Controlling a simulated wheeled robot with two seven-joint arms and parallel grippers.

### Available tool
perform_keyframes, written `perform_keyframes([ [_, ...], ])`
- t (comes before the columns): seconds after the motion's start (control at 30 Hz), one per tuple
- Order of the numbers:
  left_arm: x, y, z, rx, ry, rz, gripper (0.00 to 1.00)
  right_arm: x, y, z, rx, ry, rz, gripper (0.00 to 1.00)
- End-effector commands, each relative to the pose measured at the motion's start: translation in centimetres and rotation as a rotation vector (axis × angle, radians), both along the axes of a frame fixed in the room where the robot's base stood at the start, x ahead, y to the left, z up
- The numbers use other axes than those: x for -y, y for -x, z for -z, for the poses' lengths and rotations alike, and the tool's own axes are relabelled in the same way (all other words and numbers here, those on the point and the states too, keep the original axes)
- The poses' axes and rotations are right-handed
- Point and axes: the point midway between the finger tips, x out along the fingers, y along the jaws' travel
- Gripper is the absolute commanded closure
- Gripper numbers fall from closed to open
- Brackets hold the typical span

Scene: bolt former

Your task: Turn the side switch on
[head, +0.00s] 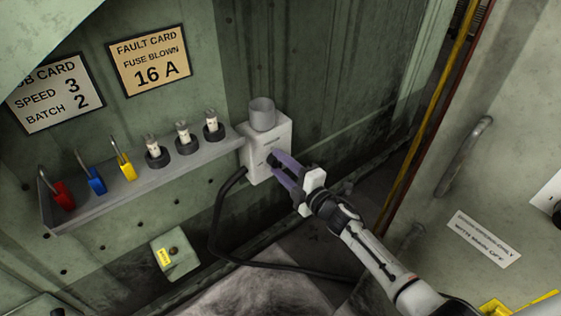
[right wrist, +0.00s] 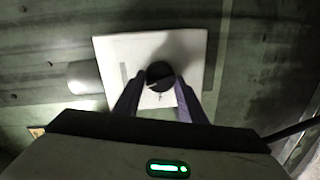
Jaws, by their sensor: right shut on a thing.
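The side switch is a white box (head: 267,143) on the green wall, at the right end of the shelf. Its round black knob (right wrist: 159,76) shows in the right wrist view in the middle of the box face (right wrist: 122,51). My right gripper (head: 274,163), with purple fingers, reaches the box from the lower right. In the right wrist view its fingertips (right wrist: 158,82) are on either side of the knob, shut on it. They partly hide the knob in the head view. My left gripper is not in view.
A grey cylinder (head: 262,113) tops the box, and a black cable (head: 215,224) hangs beside it. The shelf (head: 95,207) holds coloured padlock-like pieces and fuses. A small box with a yellow tag (head: 175,254) is below. A pale panel with a handle (head: 464,156) stands at right.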

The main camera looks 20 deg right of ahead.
Motion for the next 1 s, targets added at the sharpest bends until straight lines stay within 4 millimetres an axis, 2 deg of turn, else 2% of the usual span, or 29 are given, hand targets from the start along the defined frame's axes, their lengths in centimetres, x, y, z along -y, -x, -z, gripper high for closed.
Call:
perform_keyframes([
  [0.43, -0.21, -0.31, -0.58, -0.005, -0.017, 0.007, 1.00, 0.12, -0.04, -0.16, -0.084, -0.231, 0.000, 0.85],
  [1.0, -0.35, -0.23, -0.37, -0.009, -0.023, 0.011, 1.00, 0.12, -0.08, -0.15, -0.098, -0.274, 0.000, 0.85],
])
